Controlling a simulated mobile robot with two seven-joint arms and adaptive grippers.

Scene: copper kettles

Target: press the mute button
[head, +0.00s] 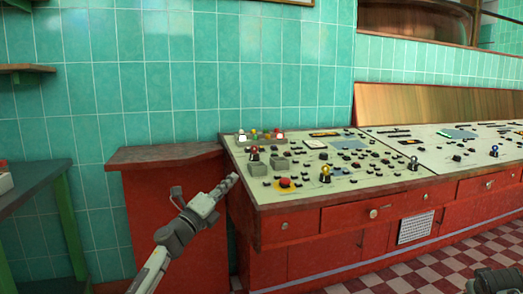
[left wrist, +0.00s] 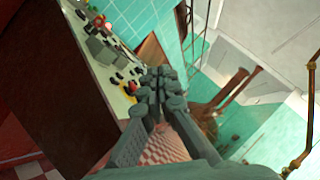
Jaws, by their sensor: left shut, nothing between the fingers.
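The control console (head: 262,203) has a pale sloping top with many small buttons and knobs. A red round button (head: 286,183) on a yellow base sits near its front left corner. I cannot read any label, so I cannot tell which button is mute. My left gripper (head: 234,178) is shut and empty, at the left edge of the console, left of the red button. In the left wrist view, its closed fingers (left wrist: 158,78) point towards the console's edge, with a yellow and red piece (left wrist: 131,88) just left of them. A dark part at the lower right (head: 496,280) appears to be my right gripper.
Grey square blocks (head: 258,169) and a dark red-topped knob (head: 254,153) stand near the console's left end. A red cabinet (head: 165,155) adjoins it on the left. A green table (head: 38,178) stands farther left. The checkered floor (head: 440,270) in front is clear.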

